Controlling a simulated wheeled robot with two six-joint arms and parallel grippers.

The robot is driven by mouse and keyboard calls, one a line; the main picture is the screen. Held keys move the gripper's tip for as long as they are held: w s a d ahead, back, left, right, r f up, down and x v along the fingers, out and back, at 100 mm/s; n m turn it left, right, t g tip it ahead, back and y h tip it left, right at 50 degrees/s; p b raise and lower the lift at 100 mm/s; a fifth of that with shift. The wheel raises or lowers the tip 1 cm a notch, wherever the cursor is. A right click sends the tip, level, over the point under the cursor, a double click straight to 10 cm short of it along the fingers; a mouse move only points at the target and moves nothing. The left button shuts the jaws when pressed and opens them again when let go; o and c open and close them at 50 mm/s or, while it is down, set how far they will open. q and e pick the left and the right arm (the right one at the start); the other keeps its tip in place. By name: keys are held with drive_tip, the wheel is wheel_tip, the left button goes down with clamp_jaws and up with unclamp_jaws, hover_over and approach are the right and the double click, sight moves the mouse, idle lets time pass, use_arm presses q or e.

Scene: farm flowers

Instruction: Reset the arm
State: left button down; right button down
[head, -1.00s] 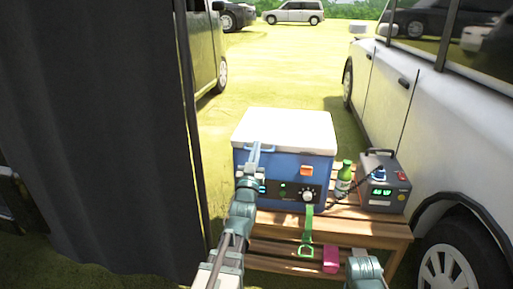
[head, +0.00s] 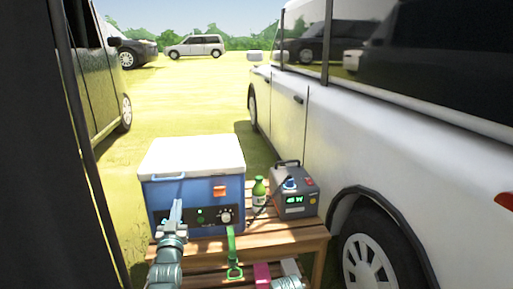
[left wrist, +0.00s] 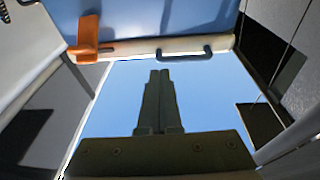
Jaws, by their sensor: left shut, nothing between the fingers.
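My left gripper (head: 176,214) is raised in front of the blue cooler box (head: 213,192) with a white lid (head: 190,154). Its fingers are together and empty. In the left wrist view the shut fingers (left wrist: 160,78) stand against blue sky, with the box's orange latch (left wrist: 88,38) and dark handle (left wrist: 184,54) beyond their tips. My right arm shows only a little at the bottom edge of the head view; its fingers cannot be made out clearly.
The wooden table (head: 290,240) carries the box, a green bottle (head: 258,192) and a grey power unit (head: 295,194).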

use_arm(q)
drive_tip(key=s+d+f+m+g+h+p, duration=0.25)
drive_tip(key=d+f+g, duration=0.25)
drive_tip(key=d+f, duration=0.25)
drive_tip(key=s+d+f+m+g+h+p, duration=0.1)
drive_tip(key=s+d+f+g+h+p, duration=0.15)
drive_tip(key=d+f+g, duration=0.5)
drive_tip(key=s+d+m+g+y+p, duration=0.1)
drive_tip(key=s+d+g+p, duration=0.25)
drive_tip(key=s, duration=0.45)
drive_tip(key=s+d+m+g+y+p, duration=0.15)
drive_tip(key=s+d+g, duration=0.25)
drive_tip(key=s, duration=0.5)
wheel_tip(320, 180, up, 37)
drive_tip(key=s+p, duration=0.1)
drive_tip(key=p, duration=3.7)
drive_tip(key=shift+r, duration=0.2)
drive_tip(key=shift+s, duration=0.1)
